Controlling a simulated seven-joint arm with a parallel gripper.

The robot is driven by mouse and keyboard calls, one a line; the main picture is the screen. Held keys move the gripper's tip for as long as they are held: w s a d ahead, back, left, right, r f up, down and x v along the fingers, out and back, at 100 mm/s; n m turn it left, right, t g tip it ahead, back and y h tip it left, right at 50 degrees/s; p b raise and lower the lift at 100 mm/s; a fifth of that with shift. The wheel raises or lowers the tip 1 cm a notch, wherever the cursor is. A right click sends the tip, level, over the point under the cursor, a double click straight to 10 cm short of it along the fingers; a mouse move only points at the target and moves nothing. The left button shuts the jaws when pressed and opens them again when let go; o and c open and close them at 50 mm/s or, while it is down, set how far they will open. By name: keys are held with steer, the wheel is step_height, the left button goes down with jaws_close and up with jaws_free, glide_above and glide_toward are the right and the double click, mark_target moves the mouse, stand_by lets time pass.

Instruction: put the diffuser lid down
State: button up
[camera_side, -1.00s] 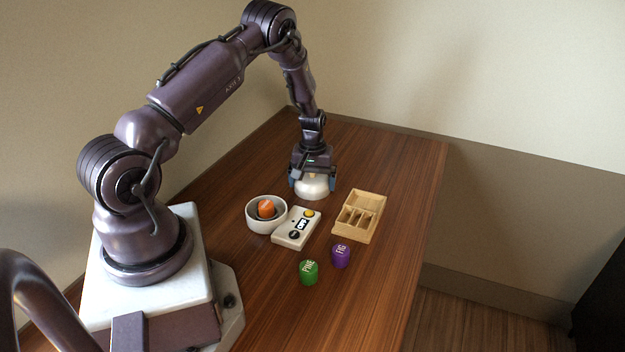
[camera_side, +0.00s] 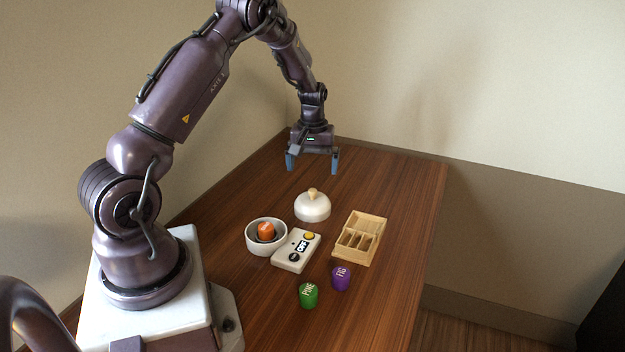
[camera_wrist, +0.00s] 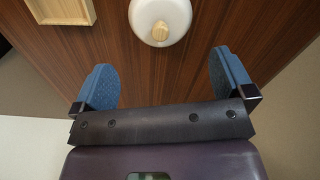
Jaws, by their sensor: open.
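The diffuser lid (camera_side: 312,208) is a white dome with a light wooden knob. It rests on the wooden table, behind the bowl and the switch box. It also shows at the top of the wrist view (camera_wrist: 174,14). My gripper (camera_side: 312,166) is open and empty, raised clear above the lid. In the wrist view its two blue fingers (camera_wrist: 164,82) stand wide apart with bare table between them. The diffuser bowl (camera_side: 251,245) is white with a dark inside and holds an orange capsule (camera_side: 266,231).
A white control box (camera_side: 284,262) with a yellow button, a dark knob and an OFF label lies beside the bowl. A wooden compartment tray (camera_side: 347,258) is to its right. A green PINE capsule (camera_side: 308,298) and a purple FIG capsule (camera_side: 340,280) stand in front.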

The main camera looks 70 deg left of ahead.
steer(key=shift+r, duration=0.5)
steer(key=s+d+r+m+t, duration=0.3)
steer(key=d+r+m, duration=0.2)
steer(key=d+r, duration=1.15)
steer(key=s+d+r+m+t, duration=0.1)
steer(key=s+d+r+m, duration=0.1)
steer(key=s+d, duration=0.3)
steer(key=s+d+r+m+t, duration=0.1)
steer(key=s+d+r+m, duration=0.2)
steer(key=s+d+m, duration=0.2)
steer(key=s+d, duration=0.1)
steer(key=s, duration=0.2)
steer(key=shift+s+r+t, duration=0.2)
steer(key=shift+r+t, duration=0.1)
